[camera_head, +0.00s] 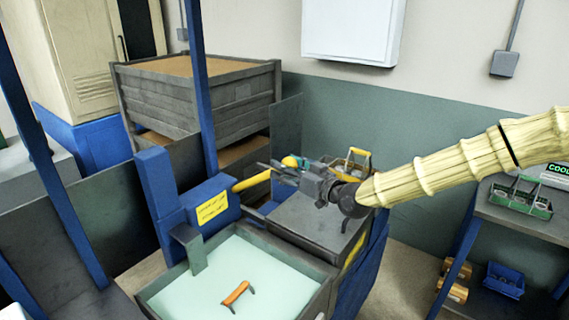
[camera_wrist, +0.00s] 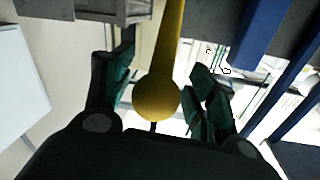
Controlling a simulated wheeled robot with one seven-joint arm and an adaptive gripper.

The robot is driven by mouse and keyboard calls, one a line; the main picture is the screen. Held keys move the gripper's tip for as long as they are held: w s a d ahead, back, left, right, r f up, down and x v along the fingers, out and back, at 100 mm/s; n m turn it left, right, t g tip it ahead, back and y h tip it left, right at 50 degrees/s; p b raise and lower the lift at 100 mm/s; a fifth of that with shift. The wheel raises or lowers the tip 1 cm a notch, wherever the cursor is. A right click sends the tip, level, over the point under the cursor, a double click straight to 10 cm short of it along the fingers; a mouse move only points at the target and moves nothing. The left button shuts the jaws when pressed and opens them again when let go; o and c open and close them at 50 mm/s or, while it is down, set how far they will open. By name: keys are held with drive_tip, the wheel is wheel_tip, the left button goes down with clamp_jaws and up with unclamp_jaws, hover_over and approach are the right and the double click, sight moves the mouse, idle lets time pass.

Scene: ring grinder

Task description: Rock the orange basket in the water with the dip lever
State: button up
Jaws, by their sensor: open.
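The dip lever is a yellow bar (camera_head: 251,181) sticking out of a blue housing with a yellow label (camera_head: 212,207). In the wrist view its round yellow knob (camera_wrist: 155,97) lies between my fingers. My gripper (camera_head: 272,171) is open at the lever's free end, one finger on each side of the knob; I cannot tell whether either touches it. A tank (camera_head: 318,292) of pale green water stands below. An orange bar (camera_head: 237,292) with dark ends shows at the water, probably the orange basket's handle; the rest of the basket is not visible.
A grey bench top (camera_head: 312,225) lies under my gripper, with a yellow-handled tote (camera_head: 352,163) behind it. A blue post (camera_head: 200,90) rises behind the lever housing. A grey slatted crate (camera_head: 195,107) stands at the back. A shelf with a green caddy (camera_head: 520,199) is at right.

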drive_tip(key=shift+w+a+f, duration=0.15)
drive_tip(key=shift+w+a, duration=0.15)
drive_tip(key=shift+w, duration=0.1)
drive_tip(key=shift+s, duration=0.1)
clamp_jaws()
